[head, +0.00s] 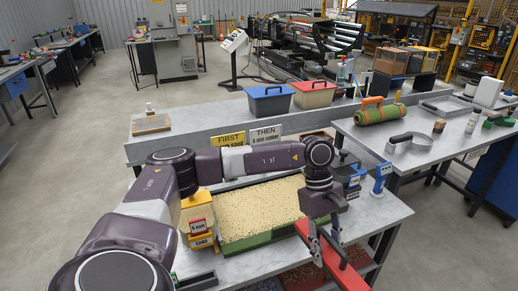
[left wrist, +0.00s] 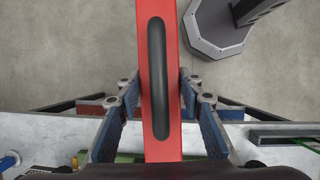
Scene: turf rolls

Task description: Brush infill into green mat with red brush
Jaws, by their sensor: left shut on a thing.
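The red brush (head: 346,268) is a long red bar, hanging off the right front of the near table. My left gripper (head: 325,245) is shut on it. In the left wrist view the brush (left wrist: 156,40) has a black handle on its face and lies between the blue finger pads of my left gripper (left wrist: 160,112). The green mat (head: 262,238) lies on the near table, left of the brush. Pale granular infill (head: 262,208) covers its top. My left arm crosses over the mat's back part and hides some of it. My right gripper is not in view.
A yellow container labelled sand (head: 201,226) stands at the mat's left. Blue devices (head: 380,178) stand at its back right. Behind are a blue bin (head: 269,101), a red bin (head: 313,96) and a green turf roll (head: 380,114) on a side table. The table's front right corner is bare.

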